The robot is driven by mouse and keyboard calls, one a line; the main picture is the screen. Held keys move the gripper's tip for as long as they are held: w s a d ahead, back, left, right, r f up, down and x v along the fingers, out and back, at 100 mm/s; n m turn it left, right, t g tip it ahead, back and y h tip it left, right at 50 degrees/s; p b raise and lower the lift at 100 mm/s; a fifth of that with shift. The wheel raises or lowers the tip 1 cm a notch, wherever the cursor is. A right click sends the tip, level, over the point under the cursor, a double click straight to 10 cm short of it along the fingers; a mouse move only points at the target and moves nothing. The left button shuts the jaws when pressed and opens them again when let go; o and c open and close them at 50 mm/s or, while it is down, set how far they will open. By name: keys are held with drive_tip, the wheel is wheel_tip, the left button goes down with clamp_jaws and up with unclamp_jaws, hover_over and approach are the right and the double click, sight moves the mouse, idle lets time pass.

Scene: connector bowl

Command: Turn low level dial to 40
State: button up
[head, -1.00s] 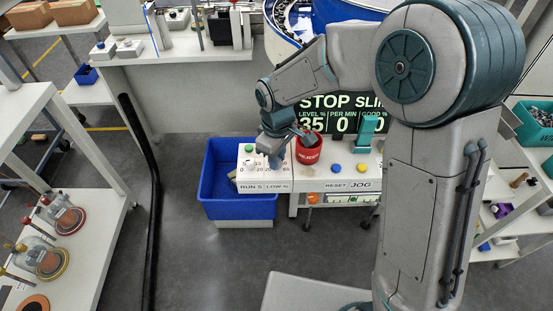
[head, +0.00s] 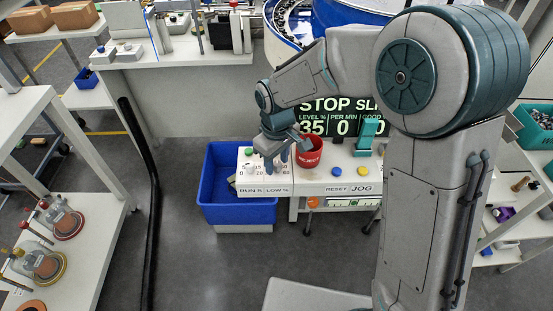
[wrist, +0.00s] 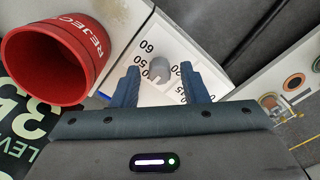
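The low level dial (wrist: 160,68) is a small grey knob on a white panel with printed numbers around it, 50 and 60 among them, in the wrist view. Its exact pointer setting is too small to tell. My gripper (wrist: 160,72) is open, with one blue-grey finger on each side of the knob; I cannot tell whether they touch it. In the head view my gripper (head: 276,155) is over the "LOW %" side of the white control box (head: 240,180) and hides that dial. The display (head: 318,118) reads STOP and LEVEL % 35.
A red REJECT cup (head: 309,153) stands close to the right of my gripper and shows large in the wrist view (wrist: 60,58). A blue bin (head: 216,212) is around the box's left side. Blue and yellow buttons sit to the right. A green button (head: 249,151) tops the box.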

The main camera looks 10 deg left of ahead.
sight(277, 163)
wheel_tip(277, 163, up, 14)
idle(0.7)
drive_tip(key=shift+f, duration=0.1)
drive_tip(key=s+d+f+m+t, duration=0.1)
drive_tip(key=s+d+m, duration=0.5)
drive_tip(key=d, duration=0.7)
drive_tip(key=s+d+f+m+t, duration=0.1)
drive_tip(key=s+d+m, duration=0.4)
drive_tip(key=d, duration=0.8)
drive_tip(key=shift+s+m+t, duration=0.4)
drive_tip(key=shift+s, duration=0.65)
